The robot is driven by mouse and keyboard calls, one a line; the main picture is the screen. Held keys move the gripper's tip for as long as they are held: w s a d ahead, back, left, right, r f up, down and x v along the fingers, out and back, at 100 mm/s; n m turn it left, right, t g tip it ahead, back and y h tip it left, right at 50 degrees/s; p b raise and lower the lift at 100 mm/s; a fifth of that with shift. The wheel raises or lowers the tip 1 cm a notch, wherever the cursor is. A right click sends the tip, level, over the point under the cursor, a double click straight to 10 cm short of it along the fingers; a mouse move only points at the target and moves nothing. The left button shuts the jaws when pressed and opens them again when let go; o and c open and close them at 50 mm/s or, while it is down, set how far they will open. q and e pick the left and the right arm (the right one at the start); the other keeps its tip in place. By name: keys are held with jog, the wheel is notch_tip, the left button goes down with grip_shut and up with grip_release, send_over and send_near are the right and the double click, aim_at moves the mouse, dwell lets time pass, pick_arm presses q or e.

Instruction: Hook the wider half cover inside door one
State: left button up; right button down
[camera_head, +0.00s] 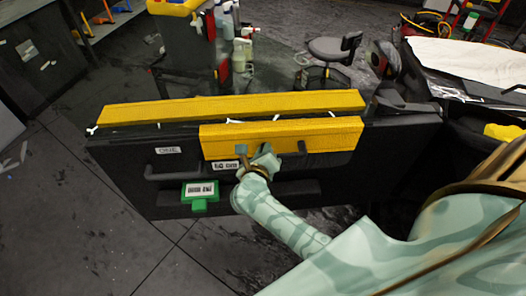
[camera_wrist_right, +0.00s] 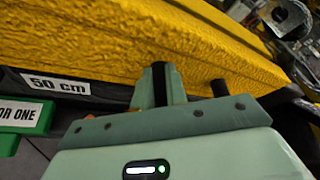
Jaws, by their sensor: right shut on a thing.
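Door one (camera_head: 120,165) is a dark panel with a ONE label and a pull handle. A shorter yellow cover (camera_head: 340,137) with a dark lower edge and a 50 cm label lies along the panel's near upper side; it fills much of the right wrist view (camera_wrist_right: 110,45). My right gripper (camera_head: 256,158) is shut at its near lower edge, on a dark upright piece between the fingers (camera_wrist_right: 160,90). The fingers hide the exact contact. Whether the cover is hooked on the door cannot be seen. My left gripper is out of view.
A longer yellow cover (camera_head: 220,108) lies along the panel's far top edge. A green tag (camera_head: 200,190) hangs on the panel's near face. A stool (camera_head: 335,47) and a cart with bottles (camera_head: 185,45) stand behind. Open floor lies at front left.

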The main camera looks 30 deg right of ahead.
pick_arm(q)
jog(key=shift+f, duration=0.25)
pick_arm(e)
jog(key=shift+f, duration=0.3)
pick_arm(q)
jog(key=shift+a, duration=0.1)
pick_arm(e)
jog(key=c, duration=1.3)
grip_release()
jog(key=shift+c, duration=0.2)
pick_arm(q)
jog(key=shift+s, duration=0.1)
pick_arm(e)
jog(key=shift+a, duration=0.1)
